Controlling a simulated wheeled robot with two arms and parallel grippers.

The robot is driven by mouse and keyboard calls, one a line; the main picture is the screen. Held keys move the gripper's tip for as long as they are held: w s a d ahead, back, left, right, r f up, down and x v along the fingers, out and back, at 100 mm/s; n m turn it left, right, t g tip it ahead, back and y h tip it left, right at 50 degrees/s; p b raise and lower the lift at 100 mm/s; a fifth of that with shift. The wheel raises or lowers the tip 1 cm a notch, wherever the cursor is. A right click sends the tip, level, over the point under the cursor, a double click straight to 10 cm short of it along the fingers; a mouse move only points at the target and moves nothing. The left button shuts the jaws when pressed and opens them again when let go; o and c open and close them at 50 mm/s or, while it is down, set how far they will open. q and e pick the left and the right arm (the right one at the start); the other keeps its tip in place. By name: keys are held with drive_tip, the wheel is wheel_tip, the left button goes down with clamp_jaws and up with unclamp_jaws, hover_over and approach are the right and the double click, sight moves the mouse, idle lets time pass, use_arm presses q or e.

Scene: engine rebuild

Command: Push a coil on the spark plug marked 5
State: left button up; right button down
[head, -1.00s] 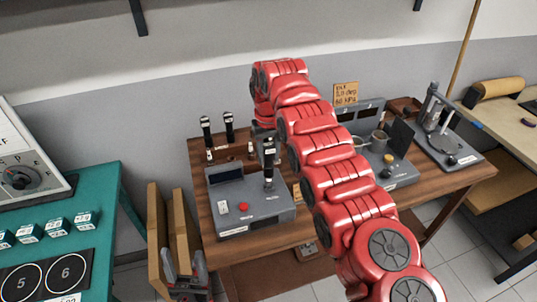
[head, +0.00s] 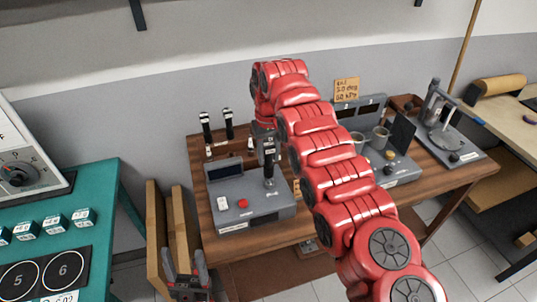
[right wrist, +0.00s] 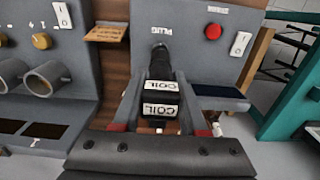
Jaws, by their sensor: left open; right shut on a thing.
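A black coil (head: 268,172) with white labels stands upright at the right part of the grey tester (head: 250,208). My right gripper (right wrist: 160,84) is shut on this coil, which also shows in the right wrist view (right wrist: 158,104). The coil's dark stem reaches the tester by the word PLUG; whether a spark plug is under it is hidden. Two more black coils (head: 206,124) (head: 228,122) stand upright in a brown rack behind the tester. My left gripper (head: 186,268) is open and empty at the lower left. I cannot make out a plug marked 5.
A mat (head: 42,272) with circles numbered 5 and 6 lies on the teal table (head: 98,190), beside several small teal boxes. The tester has a red button (head: 242,203) and a white switch. Another grey device with cups (head: 380,136) stands right of my arm.

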sight(269, 144)
drive_tip(key=shift+c, duration=1.8)
unclamp_jaws()
wheel_tip(269, 144, up, 8)
drive_tip(key=p, duration=0.6)
drive_tip(key=shift+f, duration=0.15)
drive_tip(key=shift+s+f, duration=0.1)
drive_tip(key=shift+f, duration=0.05)
